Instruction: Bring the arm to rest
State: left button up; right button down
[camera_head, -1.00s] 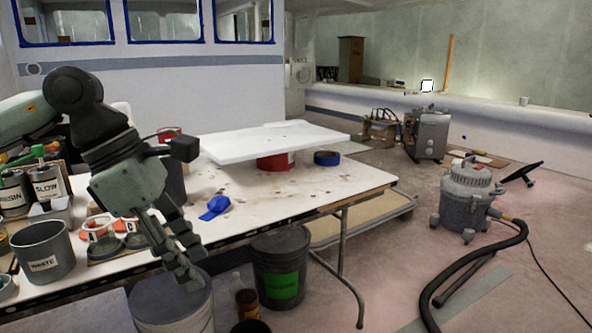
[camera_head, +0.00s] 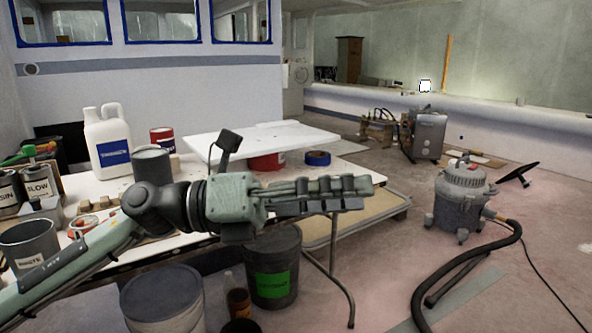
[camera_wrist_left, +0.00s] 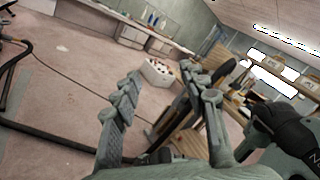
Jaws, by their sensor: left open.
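My left arm comes in from the lower left in the head view and stretches across the front of the worktable. Its gripper (camera_head: 345,193) points to the right, level, in front of the table's right end. In the left wrist view the two fingers of the gripper (camera_wrist_left: 160,105) stand apart with nothing between them. Past the fingers lie bare floor and a white box (camera_wrist_left: 158,72) with dark items in it.
Buckets (camera_head: 272,270) stand on the floor below the arm.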

pick_arm(q)
jog(key=w+a+f+n+t+y, duration=0.2)
jog(key=w+a+n+t, duration=0.3)
jog(key=n+t, duration=0.4)
jog(key=w+a+f+n+t+y, duration=0.1)
jog(key=w+a+n+t, duration=0.3)
jog(key=w+n+t, duration=0.55)
jog(key=w+a+f+n+g+y, duration=0.1)
jog(key=a+f+n+y, duration=0.65)
jog(key=f, duration=0.35)
jog(key=a+f+n+g+y, duration=0.1)
jog(key=a+f+n+y, duration=0.5)
jog(key=f+n, duration=0.35)
jog(key=s+a+f+n+g+y, duration=0.2)
jog(key=s+a+f+n+g, duration=0.3)
jog(key=f, duration=0.6)
jog(key=s+a+f+g+y, duration=0.2)
jog(key=s+f, duration=0.5)
jog(key=f, duration=0.3)
jog(key=s+a+f+n+g, duration=0.1)
jog(key=s+f+g, duration=0.2)
jog(key=s, duration=0.6)
jog(key=s+a+f+n+g, duration=0.2)
jog(key=s+f+g, duration=0.1)
jog(key=s+f, duration=0.5)
jog(key=shift+s+f+p, duration=0.3)
jog(key=shift+s+p, duration=0.05)
jog(key=shift+s, duration=0.2)
pick_arm(e)
jog(key=shift+x, duration=0.95)
